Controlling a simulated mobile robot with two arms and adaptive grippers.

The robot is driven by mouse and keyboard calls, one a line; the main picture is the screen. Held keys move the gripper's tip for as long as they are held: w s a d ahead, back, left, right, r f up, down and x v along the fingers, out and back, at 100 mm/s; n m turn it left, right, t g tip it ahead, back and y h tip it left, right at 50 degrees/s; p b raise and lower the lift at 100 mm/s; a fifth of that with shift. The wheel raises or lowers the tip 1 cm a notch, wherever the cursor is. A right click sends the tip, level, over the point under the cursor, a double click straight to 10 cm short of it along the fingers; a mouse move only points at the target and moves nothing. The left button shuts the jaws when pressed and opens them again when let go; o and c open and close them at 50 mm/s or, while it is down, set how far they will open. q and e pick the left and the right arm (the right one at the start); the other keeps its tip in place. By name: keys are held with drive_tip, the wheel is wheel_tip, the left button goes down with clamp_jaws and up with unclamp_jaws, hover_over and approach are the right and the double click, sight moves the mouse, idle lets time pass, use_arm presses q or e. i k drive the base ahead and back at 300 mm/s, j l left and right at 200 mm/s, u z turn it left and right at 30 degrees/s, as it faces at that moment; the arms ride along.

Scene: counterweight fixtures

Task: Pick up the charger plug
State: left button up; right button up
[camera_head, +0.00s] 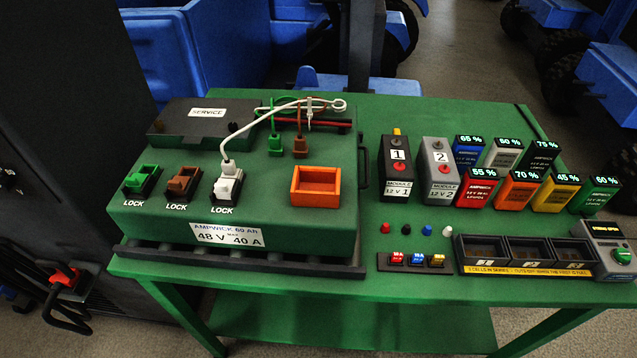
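No part is labelled as the charger plug, and I cannot tell which plug it is. A white plug (228,170) with a white cable stands upright at the rightmost of the LOCK sockets (229,189) on the green charger box. A green plug (275,145) and a brown plug (300,147) sit farther back on the box, with cords rising to a rail. A red connector (66,277) with black cables shows low at the left, on a dark cabinet. Neither of my grippers is in view.
The green table (435,322) carries an orange tray (316,204), two numbered modules (397,187), several coloured battery packs (478,188) and a black cell holder (525,252). The white cable (270,108) arches above the box. Blue vehicles (160,50) stand behind.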

sight(64, 276)
drive_tip(key=u, duration=1.8)
